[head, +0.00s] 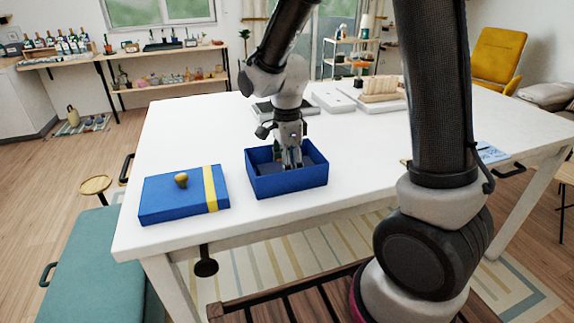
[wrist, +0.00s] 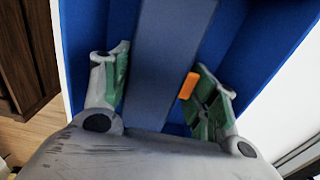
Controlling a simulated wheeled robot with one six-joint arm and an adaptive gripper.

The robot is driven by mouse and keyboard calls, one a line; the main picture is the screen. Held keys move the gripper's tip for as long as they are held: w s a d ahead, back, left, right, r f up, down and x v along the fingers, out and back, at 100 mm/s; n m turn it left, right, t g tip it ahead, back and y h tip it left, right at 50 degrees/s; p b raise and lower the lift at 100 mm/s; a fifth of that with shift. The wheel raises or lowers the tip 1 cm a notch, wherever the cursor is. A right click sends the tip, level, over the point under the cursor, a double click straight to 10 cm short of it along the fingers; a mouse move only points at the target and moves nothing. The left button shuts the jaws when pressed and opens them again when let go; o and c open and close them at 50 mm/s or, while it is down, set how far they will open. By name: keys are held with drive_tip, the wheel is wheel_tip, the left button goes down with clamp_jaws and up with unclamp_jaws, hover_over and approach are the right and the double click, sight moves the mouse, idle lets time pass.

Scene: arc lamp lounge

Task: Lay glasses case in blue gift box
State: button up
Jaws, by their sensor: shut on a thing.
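The blue gift box (head: 290,184) stands open on the white table, its blue inner walls also showing in the wrist view (wrist: 262,60). My gripper (head: 291,163) points down inside the box. In the wrist view my gripper (wrist: 160,95) has its fingers on both sides of the dark slate-blue glasses case (wrist: 165,60) and is shut on it. The case lies lengthwise between the fingers, within the box walls. Its near end is hidden by the gripper body. I cannot tell whether it touches the box floor.
A blue lid (head: 160,203) with a yellow band and a gold knob (head: 181,179) lies left of the box. Pale trays (head: 333,100) and a wooden rack (head: 381,87) stand farther back. The table's left back is clear. A teal bench (head: 92,260) stands at front left.

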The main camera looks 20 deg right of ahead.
drive_tip(key=o, duration=1.1)
drive_tip(key=shift+f, duration=0.1)
drive_tip(key=shift+c, duration=0.2)
wheel_tip(320, 180, up, 11)
drive_tip(key=s+d+r+n+t, duration=0.2)
drive_tip(key=s+d+r+n, duration=0.1)
drive_tip(key=s+d+n, duration=0.4)
drive_tip(key=s+d+r+n+t, duration=0.2)
drive_tip(key=s+d+r+n, duration=0.2)
drive_tip(key=s+d+n, duration=0.4)
drive_tip(key=s+n, duration=0.3)
drive_tip(key=s, duration=0.1)
drive_tip(key=shift+r, duration=0.2)
